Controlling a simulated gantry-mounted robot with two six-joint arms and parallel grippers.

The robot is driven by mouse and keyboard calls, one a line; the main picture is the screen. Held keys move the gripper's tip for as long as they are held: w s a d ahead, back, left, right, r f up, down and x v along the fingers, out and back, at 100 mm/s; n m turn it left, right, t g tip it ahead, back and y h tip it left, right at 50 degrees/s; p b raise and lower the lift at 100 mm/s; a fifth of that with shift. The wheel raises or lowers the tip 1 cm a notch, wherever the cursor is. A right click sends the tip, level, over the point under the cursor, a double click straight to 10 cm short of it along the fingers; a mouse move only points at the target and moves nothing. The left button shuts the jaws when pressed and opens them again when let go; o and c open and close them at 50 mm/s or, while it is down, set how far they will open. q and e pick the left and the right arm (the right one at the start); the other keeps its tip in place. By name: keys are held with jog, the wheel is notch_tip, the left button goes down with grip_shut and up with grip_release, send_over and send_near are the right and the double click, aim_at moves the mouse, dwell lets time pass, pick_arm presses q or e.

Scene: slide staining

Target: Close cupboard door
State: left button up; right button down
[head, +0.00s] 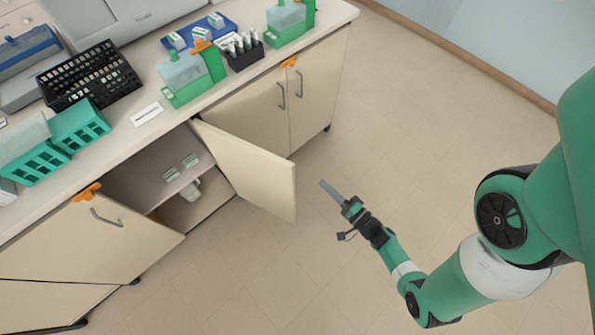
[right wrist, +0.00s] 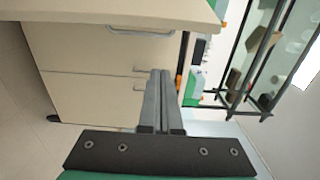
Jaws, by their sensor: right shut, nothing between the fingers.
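The cupboard door (head: 262,175) is a cream panel that stands open, swung out from the bench front into the room. Behind it the cupboard (head: 150,177) shows a shelf with small boxes and a white item below. My right gripper (head: 328,189) is shut and empty, just to the right of the door's free edge, apparently apart from it. In the right wrist view its closed fingers (right wrist: 161,85) point ahead at cream fronts with handles. My left gripper is not in view.
The bench top (head: 148,114) holds a black rack (head: 90,75), teal racks (head: 80,125) and green staining stations (head: 185,78). A closed double-door cupboard (head: 310,95) stands beside the opening. Another handled front (head: 85,235) is on the left. The floor (head: 390,130) around the gripper is clear.

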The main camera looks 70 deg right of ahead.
jog(key=w+b, duration=0.5)
jog(key=w, duration=0.4)
jog(key=shift+w+d, duration=0.25)
jog(key=shift+d, duration=0.2)
jog(key=shift+r, duration=0.1)
